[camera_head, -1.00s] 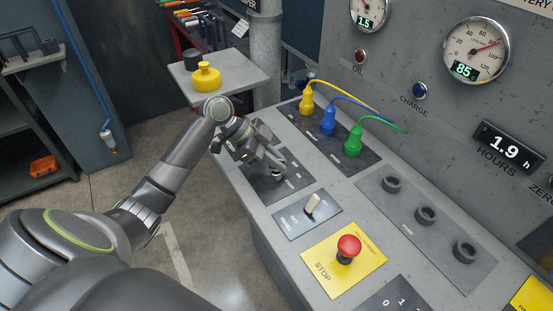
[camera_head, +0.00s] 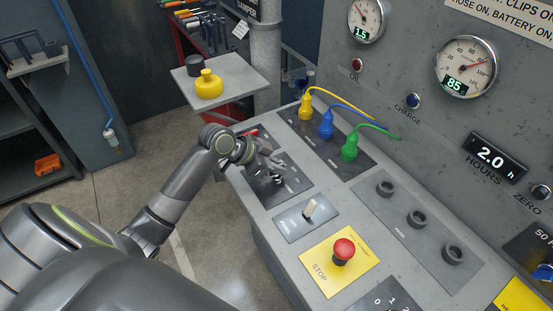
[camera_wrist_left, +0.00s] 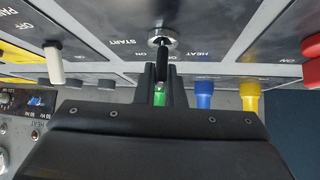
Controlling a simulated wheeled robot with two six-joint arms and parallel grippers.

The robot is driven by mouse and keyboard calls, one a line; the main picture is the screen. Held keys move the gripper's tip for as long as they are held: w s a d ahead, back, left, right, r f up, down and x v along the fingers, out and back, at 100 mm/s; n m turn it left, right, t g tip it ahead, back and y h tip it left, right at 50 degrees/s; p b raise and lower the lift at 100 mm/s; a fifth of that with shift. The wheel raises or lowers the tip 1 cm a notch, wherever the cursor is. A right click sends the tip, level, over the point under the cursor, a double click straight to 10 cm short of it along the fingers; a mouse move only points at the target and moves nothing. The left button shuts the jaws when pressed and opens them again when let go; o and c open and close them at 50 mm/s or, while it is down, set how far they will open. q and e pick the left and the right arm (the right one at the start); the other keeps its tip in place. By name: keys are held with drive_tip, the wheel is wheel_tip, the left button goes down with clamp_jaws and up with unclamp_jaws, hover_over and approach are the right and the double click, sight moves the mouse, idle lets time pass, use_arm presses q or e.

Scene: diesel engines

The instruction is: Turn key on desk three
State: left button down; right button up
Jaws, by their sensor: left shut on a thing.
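My left gripper (camera_head: 272,168) is at the dark key-switch plate (camera_head: 292,188) on the sloping grey desk. In the left wrist view its narrow fingers (camera_wrist_left: 161,78) are shut on the dark key (camera_wrist_left: 162,58). The key sits in a round silver lock (camera_wrist_left: 162,40), with START, ON and HEAT printed around it. The fingers hide part of the key. In the head view the gripper covers most of the key and lock. My right gripper is not in view.
Nearby are a panel switch (camera_head: 310,207), a red stop button (camera_head: 344,249), and yellow (camera_head: 305,106), blue (camera_head: 327,124) and green (camera_head: 350,146) plugs with cables. A red part (camera_head: 250,133) lies behind the wrist. A small table (camera_head: 240,87) holds a yellow object (camera_head: 208,86).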

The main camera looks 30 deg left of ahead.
use_arm(q)
drive_tip(key=shift+r+n+t+y+p, duration=0.2)
drive_tip(key=shift+n+t+y+p, duration=0.3)
drive_tip(key=shift+n+p, duration=0.3)
drive_tip(key=shift+n+y+p, duration=0.3)
drive_tip(key=shift+n+p, duration=0.05)
drive_tip(key=shift+n, duration=0.05)
drive_tip(key=shift+f, duration=0.1)
drive_tip(key=c, duration=1.5)
unclamp_jaws()
drive_tip(key=shift+s+v, duration=0.25)
drive_tip(key=shift+v, duration=8.4)
